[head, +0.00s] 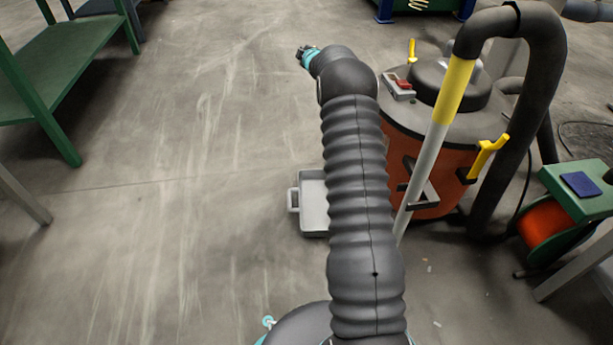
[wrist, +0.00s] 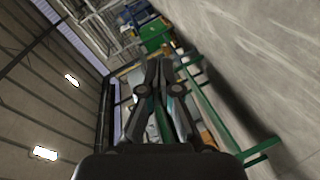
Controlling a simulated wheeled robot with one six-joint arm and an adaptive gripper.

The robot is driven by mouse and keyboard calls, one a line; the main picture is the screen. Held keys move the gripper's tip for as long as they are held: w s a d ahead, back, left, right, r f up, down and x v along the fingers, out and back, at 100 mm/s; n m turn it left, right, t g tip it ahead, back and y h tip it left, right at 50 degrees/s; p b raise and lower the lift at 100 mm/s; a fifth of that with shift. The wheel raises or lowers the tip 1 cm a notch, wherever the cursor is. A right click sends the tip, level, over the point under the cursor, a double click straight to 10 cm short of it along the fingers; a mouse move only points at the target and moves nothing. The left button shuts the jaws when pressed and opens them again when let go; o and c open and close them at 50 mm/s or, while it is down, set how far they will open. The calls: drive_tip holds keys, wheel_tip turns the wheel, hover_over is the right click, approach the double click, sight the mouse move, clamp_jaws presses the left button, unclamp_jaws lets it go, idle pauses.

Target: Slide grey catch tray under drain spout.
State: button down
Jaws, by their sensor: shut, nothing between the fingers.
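The grey catch tray (head: 313,205) lies on the concrete floor in the head view, with a handle on its left side. My dark ribbed arm passes in front of its right part and hides that part. My gripper (head: 303,53) shows small at the far end of the arm, well beyond the tray and raised above the floor. In the wrist view my gripper (wrist: 159,62) has its fingers together with nothing between them. The tray does not show in the wrist view. I cannot make out the drain spout in either view.
An orange drum-shaped machine (head: 437,165) with a dark lid stands right of the tray. A thick black hose (head: 543,75) and a yellow-and-grey pipe (head: 436,140) rise beside it. A green bench (head: 65,65) stands at upper left. The floor left of the tray is clear.

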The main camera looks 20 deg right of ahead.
drive_tip(key=w+d+f+n+t+y, duration=0.1)
drive_tip(key=d+f+n, duration=0.1)
drive_tip(key=f, duration=0.5)
drive_tip(key=w+d+f+n+y, duration=0.1)
drive_tip(key=d+f+n, duration=0.15)
drive_tip(key=f, duration=0.55)
drive_tip(key=n+t+y+p, duration=0.2)
drive_tip(key=n+y+p, duration=0.1)
drive_tip(key=p, duration=0.1)
hover_over(302, 171)
drive_tip(key=s, duration=0.4)
wheel_tip(302, 171, down, 15)
drive_tip(key=f+b, duration=0.1)
drive_tip(key=f, duration=0.6)
drive_tip(key=f+b, duration=0.1)
drive_tip(key=f, duration=0.7)
drive_tip(key=shift+s+a, duration=0.15)
drive_tip(key=shift+s, duration=0.05)
drive_tip(key=shift+w+d+r, duration=0.15)
drive_tip(key=shift+w+d, duration=0.15)
drive_tip(key=shift+w, duration=0.1)
